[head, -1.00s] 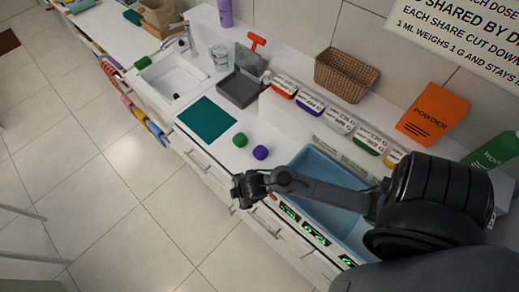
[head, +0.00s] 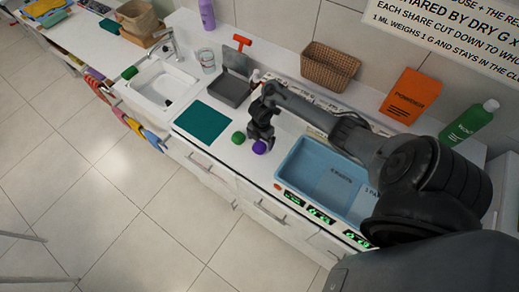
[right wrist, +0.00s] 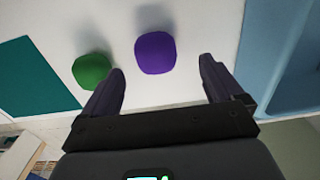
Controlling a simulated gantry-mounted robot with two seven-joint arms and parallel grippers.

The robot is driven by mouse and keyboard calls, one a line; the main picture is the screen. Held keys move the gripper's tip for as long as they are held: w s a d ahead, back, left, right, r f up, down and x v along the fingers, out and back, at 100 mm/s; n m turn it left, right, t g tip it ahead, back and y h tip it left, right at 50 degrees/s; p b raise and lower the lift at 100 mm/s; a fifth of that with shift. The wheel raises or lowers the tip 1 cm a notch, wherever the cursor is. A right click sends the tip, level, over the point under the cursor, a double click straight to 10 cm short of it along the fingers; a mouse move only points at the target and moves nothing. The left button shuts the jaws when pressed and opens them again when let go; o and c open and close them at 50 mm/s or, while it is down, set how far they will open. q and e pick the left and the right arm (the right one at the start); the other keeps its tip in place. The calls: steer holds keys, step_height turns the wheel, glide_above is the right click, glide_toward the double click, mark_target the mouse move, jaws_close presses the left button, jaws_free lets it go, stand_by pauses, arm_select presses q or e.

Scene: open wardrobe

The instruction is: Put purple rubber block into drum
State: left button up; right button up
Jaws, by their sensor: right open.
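The purple rubber block (head: 259,147) is a small rounded piece on the white counter, close to a green block (head: 238,137). My right gripper (head: 261,137) is over the counter at the purple block. In the right wrist view, the purple block (right wrist: 155,52) lies ahead of the open jaws, roughly between the two fingertips, with no grip on it. The green block (right wrist: 92,70) is near the left finger there. I cannot tell which container is the drum. My left gripper is not in view.
A blue tray (head: 293,168) stands right of the blocks; a teal mat (head: 202,122) lies left. Behind are an open grey box (head: 231,92), a glass jar (head: 207,61) and a wicker basket (head: 330,69). An orange powder box (head: 410,95) and green bottle (head: 475,122) stand right.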

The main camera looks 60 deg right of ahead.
mark_target(259, 145)
steer(key=shift+w+f+b, duration=0.15)
steer(key=shift+f+b, duration=0.15)
steer(key=shift+f, duration=1.25)
steer(key=shift+w+f+b, duration=0.15)
steer(key=shift+f+b, duration=0.15)
steer(key=shift+f, duration=1.25)
steer(key=c, duration=1.2)
steer(key=shift+c, duration=0.2)
steer(key=shift+r, duration=0.1)
